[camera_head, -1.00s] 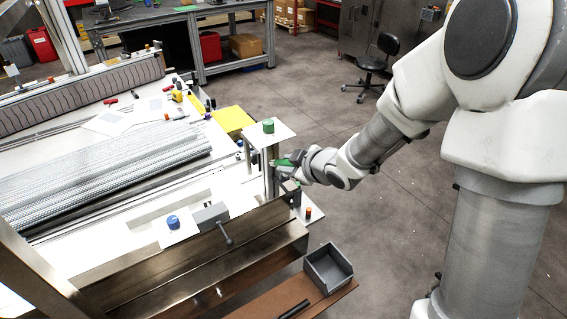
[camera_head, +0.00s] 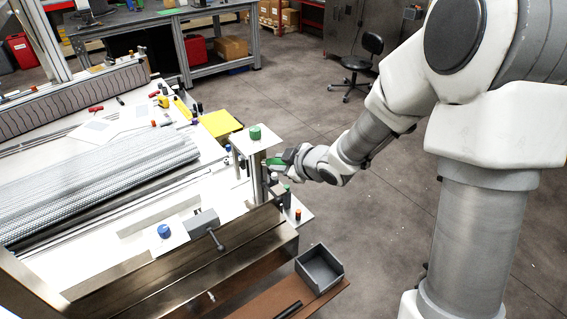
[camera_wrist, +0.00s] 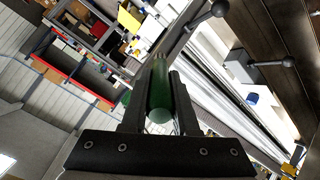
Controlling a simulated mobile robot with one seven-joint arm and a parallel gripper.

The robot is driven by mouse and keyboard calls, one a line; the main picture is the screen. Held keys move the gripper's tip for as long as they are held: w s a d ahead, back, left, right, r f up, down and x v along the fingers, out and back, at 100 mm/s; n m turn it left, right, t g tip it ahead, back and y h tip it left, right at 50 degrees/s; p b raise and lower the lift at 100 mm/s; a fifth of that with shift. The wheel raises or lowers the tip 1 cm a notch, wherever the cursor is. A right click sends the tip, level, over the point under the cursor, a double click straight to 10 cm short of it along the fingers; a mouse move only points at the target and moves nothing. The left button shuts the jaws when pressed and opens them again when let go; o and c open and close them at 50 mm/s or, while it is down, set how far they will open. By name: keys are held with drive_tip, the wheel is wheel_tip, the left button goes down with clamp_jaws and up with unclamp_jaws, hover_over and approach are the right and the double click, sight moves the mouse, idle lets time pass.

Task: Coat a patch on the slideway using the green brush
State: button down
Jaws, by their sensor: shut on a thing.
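My gripper (camera_head: 286,161) is shut on the green brush (camera_head: 274,161), beside the upright post of a small stand. In the wrist view the brush's dark green handle (camera_wrist: 160,98) lies between the two black fingers; I cannot make out its bristles. The long brownish metal beam (camera_head: 190,266) at the front of the frame looks like the slideway. It lies to the lower left of my gripper, and the brush appears apart from it. No coated patch can be made out on it.
The stand carries a white plate (camera_head: 266,143) with a green pot (camera_head: 254,132). A blue pot (camera_head: 164,231) sits on the bench near a grey clamp with a lever (camera_head: 204,222). A grey bin (camera_head: 320,270) stands on the brown shelf. Open floor lies to the right.

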sight(271, 162)
drive_tip(key=shift+s+a+r, duration=0.8)
drive_tip(key=shift+a+r, duration=0.05)
drive_tip(key=shift+a, duration=0.25)
drive_tip(key=w+d+r+p, duration=0.1)
drive_tip(key=d+p, duration=0.1)
drive_tip(key=shift+w+p, duration=0.3)
drive_tip(key=shift+s+a+r+b, duration=0.2)
drive_tip(key=shift+s+a+b, duration=0.55)
drive_tip(key=shift+a, duration=0.3)
drive_tip(key=s+d+p, duration=0.1)
drive_tip(key=s+d, duration=0.2)
drive_tip(key=s, duration=0.2)
drive_tip(key=shift+d, duration=0.2)
